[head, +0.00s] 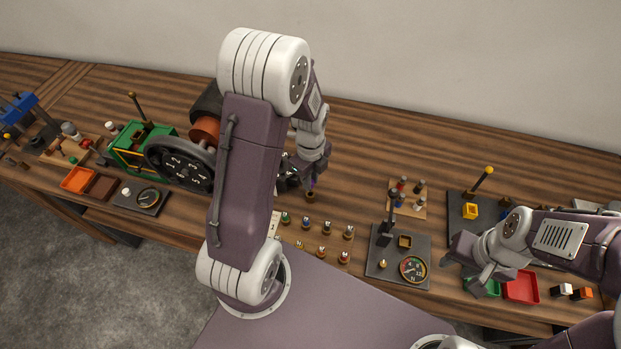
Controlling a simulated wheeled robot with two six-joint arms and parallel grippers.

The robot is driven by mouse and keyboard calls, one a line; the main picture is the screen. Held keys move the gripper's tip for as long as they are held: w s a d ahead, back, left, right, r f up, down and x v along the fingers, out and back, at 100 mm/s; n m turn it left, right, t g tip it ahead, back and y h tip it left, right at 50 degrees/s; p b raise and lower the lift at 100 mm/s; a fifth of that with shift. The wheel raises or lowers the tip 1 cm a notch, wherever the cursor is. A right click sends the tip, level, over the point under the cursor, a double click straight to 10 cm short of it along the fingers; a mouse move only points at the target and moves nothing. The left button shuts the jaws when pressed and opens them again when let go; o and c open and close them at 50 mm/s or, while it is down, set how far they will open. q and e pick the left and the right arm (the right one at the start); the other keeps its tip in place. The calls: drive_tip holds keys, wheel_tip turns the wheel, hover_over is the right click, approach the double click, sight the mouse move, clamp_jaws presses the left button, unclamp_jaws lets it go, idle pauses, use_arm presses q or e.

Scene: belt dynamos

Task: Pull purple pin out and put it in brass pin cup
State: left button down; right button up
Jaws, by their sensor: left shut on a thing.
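My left gripper (311,183) reaches down over the middle of the table, just behind the wooden pin board. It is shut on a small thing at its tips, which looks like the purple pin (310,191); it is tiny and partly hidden. A small brown-gold round shape shows directly under the tips, and I cannot tell whether it is the brass pin cup. The pin board (325,257) holds several small pins with coloured tops in two rows. My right gripper (462,276) is apart from these, over the right side of the table, and looks open and empty.
A green dynamo with a black numbered wheel (181,165) stands left, partly hidden by my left arm. A dark plate with a gauge (413,268) is right of the pin board. A red tray (520,286) lies near my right arm. The back middle table is clear.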

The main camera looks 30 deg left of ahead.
use_arm(q)
drive_tip(key=shift+p, duration=0.3)
idle(0.5)
drive_tip(key=shift+f+b, duration=1.6)
drive_tip(key=shift+f, duration=0.6)
drive_tip(key=c, duration=1.2)
unclamp_jaws()
drive_tip(key=shift+r, duration=0.1)
drive_tip(key=shift+c, duration=0.2)
wheel_tip(320, 180, up, 9)
drive_tip(key=shift+r, duration=0.1)
drive_tip(key=shift+d, duration=0.1)
